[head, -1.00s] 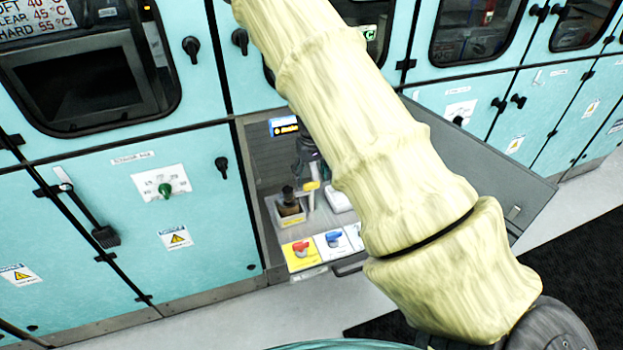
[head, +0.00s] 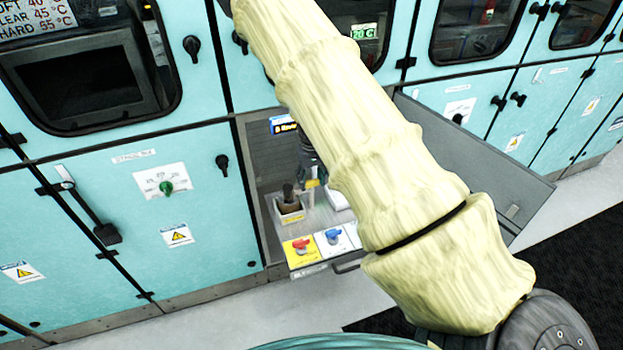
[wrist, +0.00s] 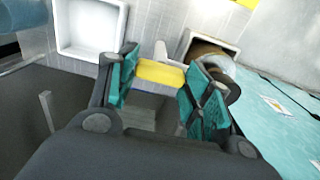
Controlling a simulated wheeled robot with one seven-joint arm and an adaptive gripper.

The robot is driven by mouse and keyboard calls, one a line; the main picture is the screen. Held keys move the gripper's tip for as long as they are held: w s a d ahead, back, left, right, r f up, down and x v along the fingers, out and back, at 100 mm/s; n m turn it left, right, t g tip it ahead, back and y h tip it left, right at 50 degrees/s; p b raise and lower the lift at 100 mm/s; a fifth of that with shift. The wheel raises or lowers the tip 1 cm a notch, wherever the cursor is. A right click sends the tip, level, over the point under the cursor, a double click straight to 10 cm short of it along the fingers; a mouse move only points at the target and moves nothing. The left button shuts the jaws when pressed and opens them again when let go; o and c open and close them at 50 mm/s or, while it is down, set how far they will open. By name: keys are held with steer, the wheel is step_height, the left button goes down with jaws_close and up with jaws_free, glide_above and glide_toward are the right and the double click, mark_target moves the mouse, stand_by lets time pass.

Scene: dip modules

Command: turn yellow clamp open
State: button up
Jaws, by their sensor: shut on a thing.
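The yellow clamp (wrist: 160,74) is a short yellow bar between the two teal finger pads in the wrist view. My gripper (wrist: 165,88) is shut on it, with a pad at each end of the bar. In the head view the yellow clamp (head: 313,183) shows as a small yellow patch beside my gripper (head: 311,172), above the pulled-out shelf. My arm hides much of the gripper there.
A holder with a dark brown object (head: 289,197) stands just left of the clamp. A white tray (wrist: 92,28) is on its other side. Red (head: 300,245) and blue (head: 333,237) knobs sit at the shelf front. An open grey door (head: 480,150) stands right.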

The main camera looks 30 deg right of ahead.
stand_by(0.3)
steer(key=m, duration=0.8)
steer(key=shift+m, duration=0.3)
steer(key=m, duration=0.9)
steer(key=shift+p, duration=0.35)
steer(key=o, duration=1)
steer(key=shift+r, duration=0.1)
